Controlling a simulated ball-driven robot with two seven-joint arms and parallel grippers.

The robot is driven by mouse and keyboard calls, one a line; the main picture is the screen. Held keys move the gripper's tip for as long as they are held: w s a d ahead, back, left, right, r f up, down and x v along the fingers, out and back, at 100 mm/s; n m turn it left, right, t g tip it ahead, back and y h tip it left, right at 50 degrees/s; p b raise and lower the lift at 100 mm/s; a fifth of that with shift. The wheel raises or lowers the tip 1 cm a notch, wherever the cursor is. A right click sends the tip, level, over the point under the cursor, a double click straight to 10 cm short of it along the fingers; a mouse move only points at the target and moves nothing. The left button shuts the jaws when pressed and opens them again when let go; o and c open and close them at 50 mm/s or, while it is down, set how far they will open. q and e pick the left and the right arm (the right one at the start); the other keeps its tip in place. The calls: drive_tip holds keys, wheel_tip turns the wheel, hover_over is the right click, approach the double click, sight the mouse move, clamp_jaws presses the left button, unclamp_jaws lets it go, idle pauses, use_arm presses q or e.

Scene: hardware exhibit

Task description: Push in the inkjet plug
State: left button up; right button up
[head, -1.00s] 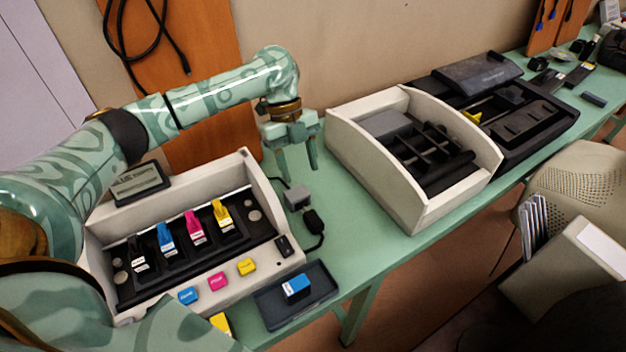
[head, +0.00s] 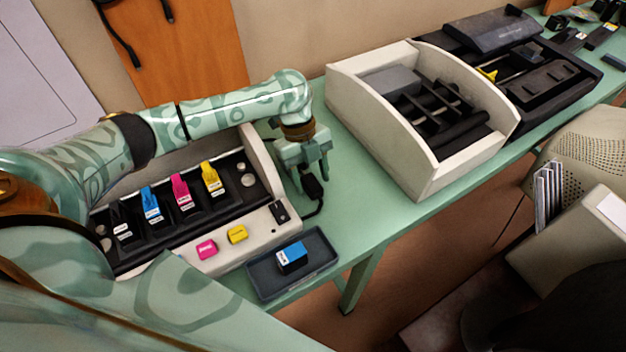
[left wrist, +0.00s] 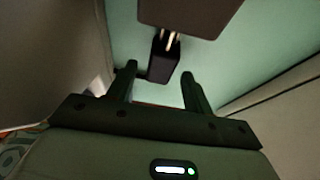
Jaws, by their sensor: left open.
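My left gripper (head: 311,178) is open and points down over the table beside the inkjet printer (head: 262,170). The black plug (head: 312,188) shows at its fingertips, with a black cable running toward the printer. In the left wrist view the plug (left wrist: 163,62) lies just beyond and between my open fingertips (left wrist: 160,76), not gripped. Its two metal prongs show between it and a grey-brown block (left wrist: 190,12), which looks like the socket. I cannot tell whether the prong tips are in it. In the head view my gripper hides this block. My right gripper is not in view.
A dark tray (head: 262,281) with a blue cartridge (head: 291,257) stands in front of the printer. A large pale open-topped unit (head: 428,172) stands to the right. Bare green table (head: 362,205) lies between the plug and that unit.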

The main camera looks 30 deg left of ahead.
sight(306, 175)
use_arm(q)
drive_tip(key=shift+s+d+f, duration=0.1)
drive_tip(key=shift+d+f, duration=0.05)
drive_tip(key=shift+f, duration=0.25)
clamp_jaws()
drive_tip(key=shift+w+a+r, duration=0.1)
drive_tip(key=shift+w+a, duration=0.35)
drive_tip(key=shift+a, duration=0.3)
drive_tip(key=shift+w+a, duration=0.45)
drive_tip(key=shift+a, duration=0.3)
drive_tip(key=shift+c, duration=1.2)
unclamp_jaws()
drive_tip(key=shift+o, duration=1.2)
